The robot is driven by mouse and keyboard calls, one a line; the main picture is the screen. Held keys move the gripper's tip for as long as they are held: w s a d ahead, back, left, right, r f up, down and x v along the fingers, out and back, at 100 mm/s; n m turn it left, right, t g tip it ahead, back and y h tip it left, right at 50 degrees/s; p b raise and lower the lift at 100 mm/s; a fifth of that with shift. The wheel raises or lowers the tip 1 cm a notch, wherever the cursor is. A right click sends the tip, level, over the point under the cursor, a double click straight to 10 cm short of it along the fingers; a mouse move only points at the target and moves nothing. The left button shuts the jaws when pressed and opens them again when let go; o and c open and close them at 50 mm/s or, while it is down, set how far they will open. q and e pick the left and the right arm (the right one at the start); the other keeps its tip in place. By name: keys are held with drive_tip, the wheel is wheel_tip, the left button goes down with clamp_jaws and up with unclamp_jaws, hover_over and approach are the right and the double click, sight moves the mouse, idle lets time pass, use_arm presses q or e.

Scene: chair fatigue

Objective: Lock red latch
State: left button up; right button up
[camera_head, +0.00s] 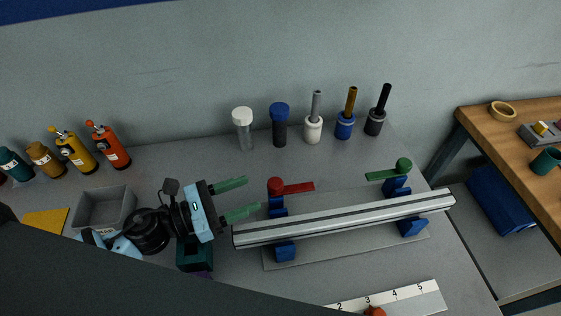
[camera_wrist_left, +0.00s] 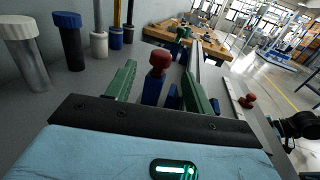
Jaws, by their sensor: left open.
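The red latch (camera_head: 295,187) has a round red knob on a blue mount, and its lever points right. It stands at the left part of the fixture, behind the silver rail (camera_head: 345,219). My left gripper (camera_head: 252,194) is open and empty just left of the red latch, its two green fingers pointing toward it. In the left wrist view the red knob (camera_wrist_left: 160,60) shows between the fingers, beyond their tips, with no visible contact. A green latch (camera_head: 385,174) sits at the fixture's right part, its lever pointing left.
A white-capped bottle (camera_head: 243,130), a blue-capped bottle (camera_head: 279,125) and several handled tools stand along the wall. A grey bin (camera_head: 104,208) and several bottles are at left. A numbered strip (camera_head: 400,297) lies in front. A wooden table (camera_head: 520,130) stands at right.

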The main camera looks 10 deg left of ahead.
sight(270, 184)
use_arm(q)
drive_tip(key=shift+s+d+r, duration=0.1)
drive_tip(key=shift+r, duration=0.05)
drive_tip(key=shift+d, duration=0.25)
drive_tip(key=p+x, duration=0.2)
drive_tip(key=x, duration=0.4)
drive_tip(key=shift+w+a+r, duration=0.1)
drive_tip(key=shift+w, duration=0.1)
drive_tip(key=shift+w+d, duration=0.3)
drive_tip(key=shift+d, duration=0.2)
use_arm(e)
drive_tip(key=w+r, duration=0.2)
drive_tip(key=r, duration=0.1)
drive_tip(key=shift+t, duration=0.4)
drive_tip(key=shift+d, duration=0.15)
use_arm(q)
drive_tip(key=shift+c, duration=0.6)
clamp_jaws()
